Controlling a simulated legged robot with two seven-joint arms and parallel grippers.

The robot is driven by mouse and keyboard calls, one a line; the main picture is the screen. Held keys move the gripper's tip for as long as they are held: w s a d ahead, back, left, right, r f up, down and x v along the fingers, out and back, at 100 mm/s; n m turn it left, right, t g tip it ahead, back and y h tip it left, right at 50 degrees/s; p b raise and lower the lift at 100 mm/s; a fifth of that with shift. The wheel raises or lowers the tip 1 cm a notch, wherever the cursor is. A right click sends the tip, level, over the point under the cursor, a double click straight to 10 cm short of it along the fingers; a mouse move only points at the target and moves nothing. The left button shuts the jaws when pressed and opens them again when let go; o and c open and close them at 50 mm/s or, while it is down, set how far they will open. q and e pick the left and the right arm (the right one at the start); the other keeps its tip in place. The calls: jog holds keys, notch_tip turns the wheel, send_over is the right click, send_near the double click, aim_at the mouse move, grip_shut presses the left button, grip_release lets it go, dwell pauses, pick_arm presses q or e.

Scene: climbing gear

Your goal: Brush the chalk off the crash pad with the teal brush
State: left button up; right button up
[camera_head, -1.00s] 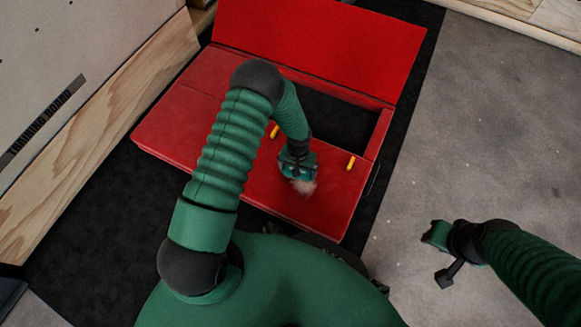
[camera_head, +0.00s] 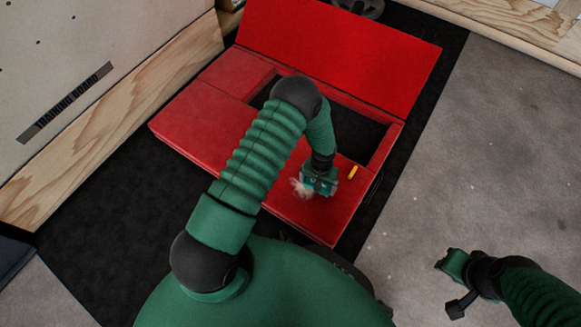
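The red crash pad (camera_head: 200,128) lies on a black mat, with its flap (camera_head: 340,50) folded open at the back and a dark opening in its middle. A pale, fuzzy chalk patch (camera_head: 300,188) shows on its front panel. My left gripper (camera_head: 320,181) is low over that panel, just right of the chalk. It appears shut on the teal brush (camera_head: 317,184), which is mostly hidden by the gripper; I cannot tell whether its bristles touch the pad. My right gripper (camera_head: 455,284) is open and empty, over the grey floor at the right.
A wooden-edged wall panel (camera_head: 120,125) stands at the left, and another wooden edge (camera_head: 500,30) runs along the back right. The grey floor (camera_head: 480,150) on the right is clear.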

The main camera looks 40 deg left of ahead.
pick_arm(q)
jog(key=r, duration=0.1)
jog(key=r+p, duration=0.2)
jog(key=shift+w+a, duration=0.1)
jog(key=shift+a, duration=0.15)
notch_tip(320, 180, up, 3)
jog(key=shift+d+p, duration=0.15)
jog(key=shift+p, duration=1.1)
jog(key=shift+r, duration=0.15)
pick_arm(e)
jog(key=v, duration=0.4)
jog(key=w+v, duration=0.1)
jog(key=shift+s+a+r, duration=0.1)
jog(key=shift+a+r, duration=0.2)
jog(key=shift+r, duration=0.2)
